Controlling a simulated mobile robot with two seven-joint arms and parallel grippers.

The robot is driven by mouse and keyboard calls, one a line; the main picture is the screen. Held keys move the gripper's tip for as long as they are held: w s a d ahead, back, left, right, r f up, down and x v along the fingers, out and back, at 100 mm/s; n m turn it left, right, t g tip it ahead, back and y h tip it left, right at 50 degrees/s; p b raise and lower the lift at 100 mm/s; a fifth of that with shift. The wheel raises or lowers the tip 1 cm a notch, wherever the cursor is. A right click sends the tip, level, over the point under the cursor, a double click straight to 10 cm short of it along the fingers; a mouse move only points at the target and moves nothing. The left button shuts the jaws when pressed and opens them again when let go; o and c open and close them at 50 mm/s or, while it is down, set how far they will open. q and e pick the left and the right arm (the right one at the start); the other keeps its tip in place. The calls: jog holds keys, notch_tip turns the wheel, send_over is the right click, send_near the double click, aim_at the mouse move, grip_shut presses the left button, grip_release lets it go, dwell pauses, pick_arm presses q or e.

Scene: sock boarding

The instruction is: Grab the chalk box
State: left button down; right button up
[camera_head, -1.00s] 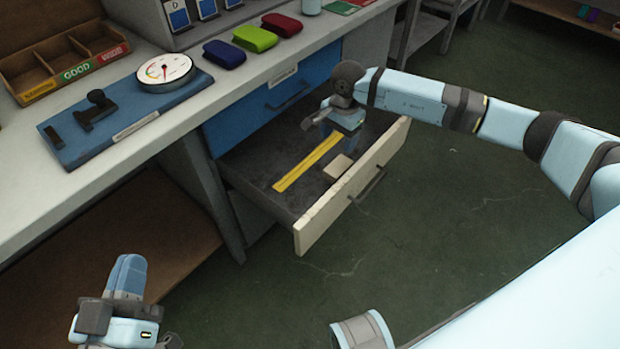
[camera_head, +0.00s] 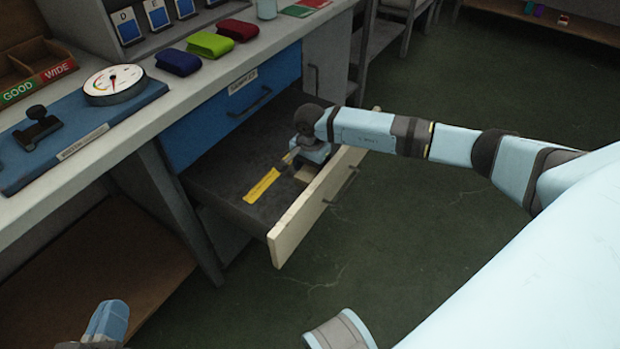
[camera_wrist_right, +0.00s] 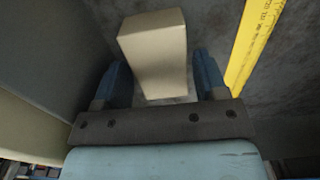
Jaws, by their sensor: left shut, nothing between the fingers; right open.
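The chalk box is a plain tan block (camera_wrist_right: 155,50) lying in the open drawer. In the right wrist view it lies between the two blue fingers of my right gripper (camera_wrist_right: 163,85), which is open, with a gap visible on the right side. In the head view my right gripper (camera_head: 290,160) is down inside the drawer and its arm hides most of the box, of which a small part (camera_head: 305,173) may show. My left gripper (camera_head: 108,322) is shut and empty at the bottom left, away from the drawer.
A yellow ruler (camera_head: 262,186) lies in the drawer beside the box; it also shows in the right wrist view (camera_wrist_right: 255,40). The drawer's pale front (camera_head: 310,205) stands close to my right gripper. The bench above holds a dial gauge (camera_head: 114,82) and coloured folded socks (camera_head: 211,44).

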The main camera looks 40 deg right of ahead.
jog(key=shift+f, duration=0.55)
jog(key=c, duration=0.7)
jog(key=shift+r, duration=0.15)
